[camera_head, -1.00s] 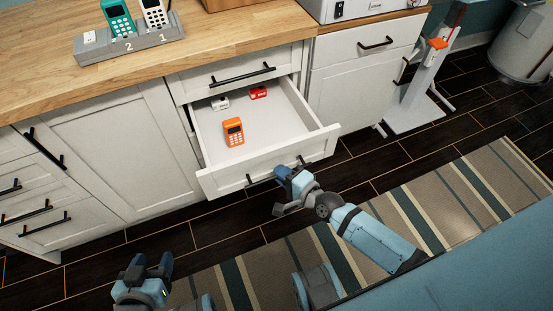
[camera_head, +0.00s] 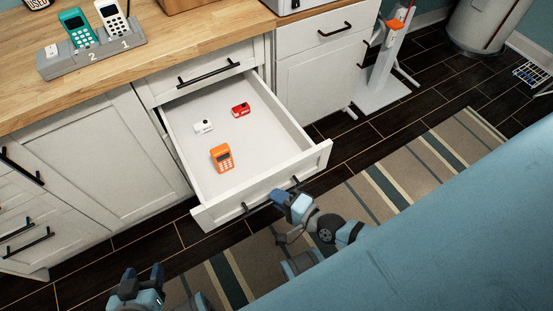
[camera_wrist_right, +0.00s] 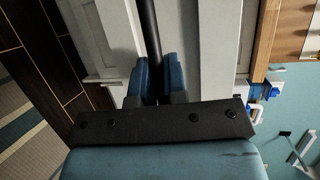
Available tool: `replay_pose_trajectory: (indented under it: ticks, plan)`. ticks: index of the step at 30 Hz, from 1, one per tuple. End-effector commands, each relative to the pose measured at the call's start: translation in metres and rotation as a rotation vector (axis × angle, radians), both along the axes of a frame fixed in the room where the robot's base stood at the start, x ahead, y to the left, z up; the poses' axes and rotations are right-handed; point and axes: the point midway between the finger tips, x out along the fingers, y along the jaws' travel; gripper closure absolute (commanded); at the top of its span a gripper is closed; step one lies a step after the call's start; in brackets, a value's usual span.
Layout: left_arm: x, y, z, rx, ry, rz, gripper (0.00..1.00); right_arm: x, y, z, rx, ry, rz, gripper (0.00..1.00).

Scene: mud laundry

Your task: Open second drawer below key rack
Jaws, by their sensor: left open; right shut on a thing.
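The second drawer (camera_head: 262,186) below the counter is pulled well out, and its inside shows. Its black bar handle (camera_head: 257,204) runs along the front. My right gripper (camera_head: 283,197) is at this handle. In the right wrist view its blue fingers (camera_wrist_right: 158,78) are shut on the black handle bar (camera_wrist_right: 150,35). An orange handheld device (camera_head: 222,157), a small white item (camera_head: 203,127) and a small red item (camera_head: 241,110) lie in the drawer. My left gripper (camera_head: 142,279) is open and empty, low at the left, over the floor. No key rack is clearly seen.
A shut drawer with a black handle (camera_head: 208,74) sits above the open one. A grey numbered stand (camera_head: 92,58) with handheld devices is on the wooden counter (camera_head: 165,45). A striped rug (camera_head: 390,185) lies on dark floor. A white stand (camera_head: 383,93) is at the right.

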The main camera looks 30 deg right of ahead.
Motion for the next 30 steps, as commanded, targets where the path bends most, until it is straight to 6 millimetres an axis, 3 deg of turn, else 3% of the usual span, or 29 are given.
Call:
replay_pose_trajectory:
  ticks: [10, 12, 14, 24, 30]
  plan:
    - [0.001, 0.0, 0.003, -0.002, -0.005, 0.002, 0.45, 0.0, 0.0, 0.0, 0.0, 0.0, 0.0, 1.0]
    - [0.001, 0.0, 0.004, -0.002, -0.006, 0.002, 0.45, 0.0, 0.0, 0.0, 0.0, 0.0, 0.0, 0.76]
    - [0.001, 0.0, 0.004, -0.002, -0.006, 0.002, 0.45, 0.0, 0.0, 0.0, 0.0, 0.0, 0.0, 0.63]
    - [0.001, 0.0, 0.006, -0.002, -0.005, 0.001, 0.45, 0.0, 0.0, 0.004, 0.001, 0.0, 0.0, 0.63]
    - [0.0, 0.001, 0.014, 0.0, 0.002, 0.003, 0.45, -0.001, 0.0, 0.037, 0.002, -0.003, -0.002, 0.63]
